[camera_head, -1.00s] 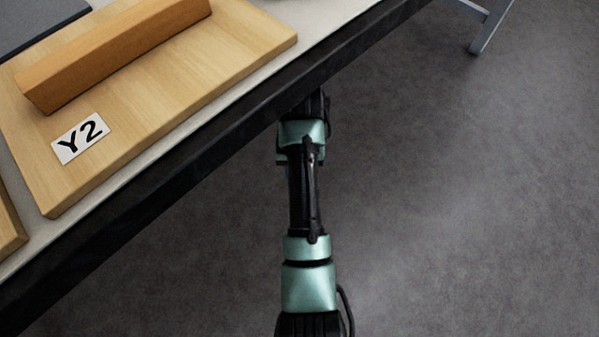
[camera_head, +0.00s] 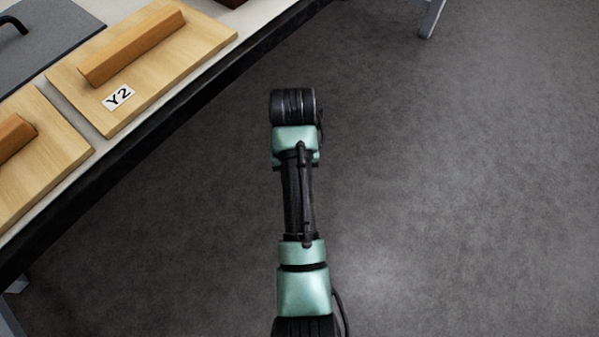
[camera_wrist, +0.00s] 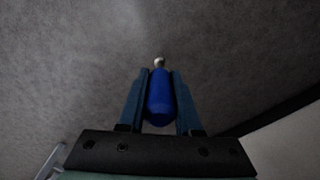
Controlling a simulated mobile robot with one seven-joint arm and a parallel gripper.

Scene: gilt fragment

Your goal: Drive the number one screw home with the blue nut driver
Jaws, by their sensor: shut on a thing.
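In the wrist view my gripper (camera_wrist: 159,82) is shut on the blue nut driver (camera_wrist: 160,102). Its blue handle lies between the two fingers, and its metal tip points away past the fingertips. Grey floor lies beyond the tip. In the head view my arm stretches out over the floor, clear of the table edge, and the gripper itself is hidden there. I see no screw marked number one in either view.
A table (camera_head: 257,18) runs diagonally at upper left. On it are a wooden board (camera_head: 185,65) labelled Y2 with a wooden bar, another wooden board (camera_head: 62,140), and a grey panel (camera_head: 55,40) with a black handle. Floor at right is open.

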